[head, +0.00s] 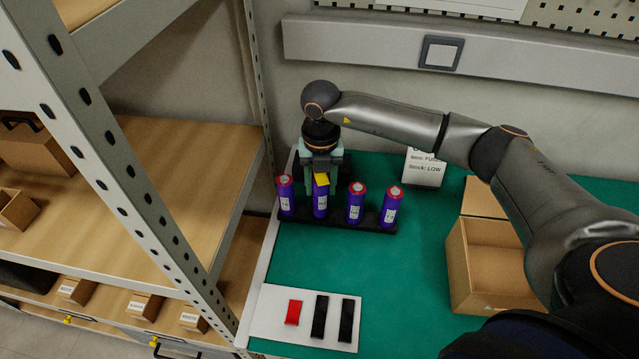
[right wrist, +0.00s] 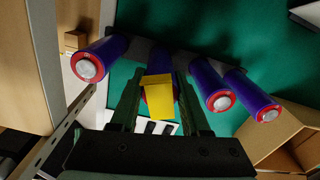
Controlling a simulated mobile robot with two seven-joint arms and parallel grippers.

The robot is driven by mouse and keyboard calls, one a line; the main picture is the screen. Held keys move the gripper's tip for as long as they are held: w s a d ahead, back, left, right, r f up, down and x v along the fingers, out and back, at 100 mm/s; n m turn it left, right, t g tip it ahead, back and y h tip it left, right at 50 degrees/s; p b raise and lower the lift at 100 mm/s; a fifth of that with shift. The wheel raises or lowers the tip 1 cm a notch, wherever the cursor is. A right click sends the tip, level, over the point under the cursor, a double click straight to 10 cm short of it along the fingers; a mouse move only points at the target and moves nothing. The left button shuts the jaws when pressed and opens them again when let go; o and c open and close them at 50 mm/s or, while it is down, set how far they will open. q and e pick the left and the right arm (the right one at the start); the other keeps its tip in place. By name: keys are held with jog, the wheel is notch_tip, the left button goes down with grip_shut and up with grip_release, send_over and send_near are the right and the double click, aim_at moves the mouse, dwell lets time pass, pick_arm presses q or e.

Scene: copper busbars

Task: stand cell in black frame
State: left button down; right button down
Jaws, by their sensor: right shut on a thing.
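A long black frame (head: 340,220) lies on the green table top and holds upright purple cells with red-rimmed silver tops: one at left (head: 286,197) and two at right (head: 355,204) (head: 391,209). My right gripper (head: 321,188) is shut on another purple cell (head: 320,206), second from left, upright in line with the others. Its foot is at the frame; I cannot tell whether it is fully seated. In the right wrist view the fingers (right wrist: 160,98) straddle this cell (right wrist: 158,66), and a yellow piece (right wrist: 158,100) hides much of its top. My left gripper is not in view.
A white board (head: 271,318) with a red strip (head: 293,312) and two black strips lies in front. An open cardboard box (head: 458,265) stands at right. A sign (head: 424,170) stands behind. Metal shelving (head: 150,215) is close on the left.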

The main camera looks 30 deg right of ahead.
jog(key=shift+f+b, duration=0.65)
jog(key=shift+f, duration=0.35)
dwell(1.8)
grip_release()
dwell(0.3)
dwell(0.4)
notch_tip(320, 180, up, 13)
jog(key=shift+f, duration=0.2)
dwell(0.3)
dwell(0.4)
